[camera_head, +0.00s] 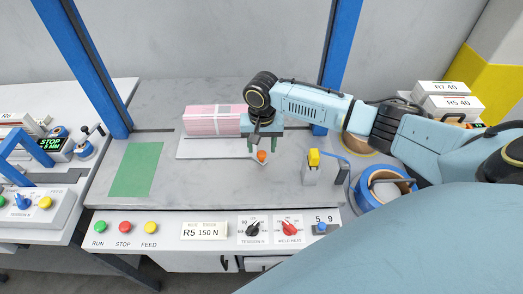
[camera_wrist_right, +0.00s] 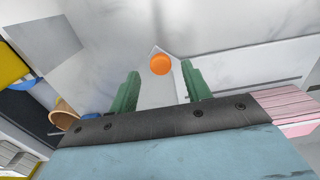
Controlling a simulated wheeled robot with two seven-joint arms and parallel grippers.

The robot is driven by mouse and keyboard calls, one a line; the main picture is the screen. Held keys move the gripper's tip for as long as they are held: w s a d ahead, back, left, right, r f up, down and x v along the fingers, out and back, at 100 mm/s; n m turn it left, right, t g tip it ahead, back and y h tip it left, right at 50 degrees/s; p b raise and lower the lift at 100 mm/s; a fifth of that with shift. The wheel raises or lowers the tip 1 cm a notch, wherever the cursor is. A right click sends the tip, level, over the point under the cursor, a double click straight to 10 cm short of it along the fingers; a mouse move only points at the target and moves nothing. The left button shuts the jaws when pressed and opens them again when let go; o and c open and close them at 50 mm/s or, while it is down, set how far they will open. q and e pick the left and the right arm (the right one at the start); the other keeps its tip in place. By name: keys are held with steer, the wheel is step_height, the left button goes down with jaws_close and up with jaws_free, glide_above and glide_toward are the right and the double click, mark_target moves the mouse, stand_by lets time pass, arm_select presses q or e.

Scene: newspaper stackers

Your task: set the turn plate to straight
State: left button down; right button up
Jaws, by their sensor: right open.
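The turn plate (camera_head: 205,152) is a flat pale plate on the grey table, with an orange knob (camera_head: 261,156) at its right, pointed end. A pink strapped bundle (camera_head: 210,120) lies at its back edge in the head view. My right gripper (camera_head: 258,148) is open and points down at the knob. In the wrist view the orange knob (camera_wrist_right: 160,64) shows between and just beyond the two green fingertips (camera_wrist_right: 160,76). I cannot tell whether the fingers touch it. My left gripper is not in view.
A green mat (camera_head: 136,170) lies on the left of the table. A yellow-topped post (camera_head: 314,158) stands right of the knob, with blue strap rolls (camera_head: 385,186) farther right. Blue uprights (camera_head: 85,62) flank the table. A control panel (camera_head: 180,231) runs along the front.

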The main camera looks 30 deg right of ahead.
step_height(320, 180, down, 2)
steer(key=shift+f, duration=0.25)
steer(key=shift+c, duration=0.6)
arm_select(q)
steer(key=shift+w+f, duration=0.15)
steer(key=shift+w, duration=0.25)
arm_select(e)
jaws_close()
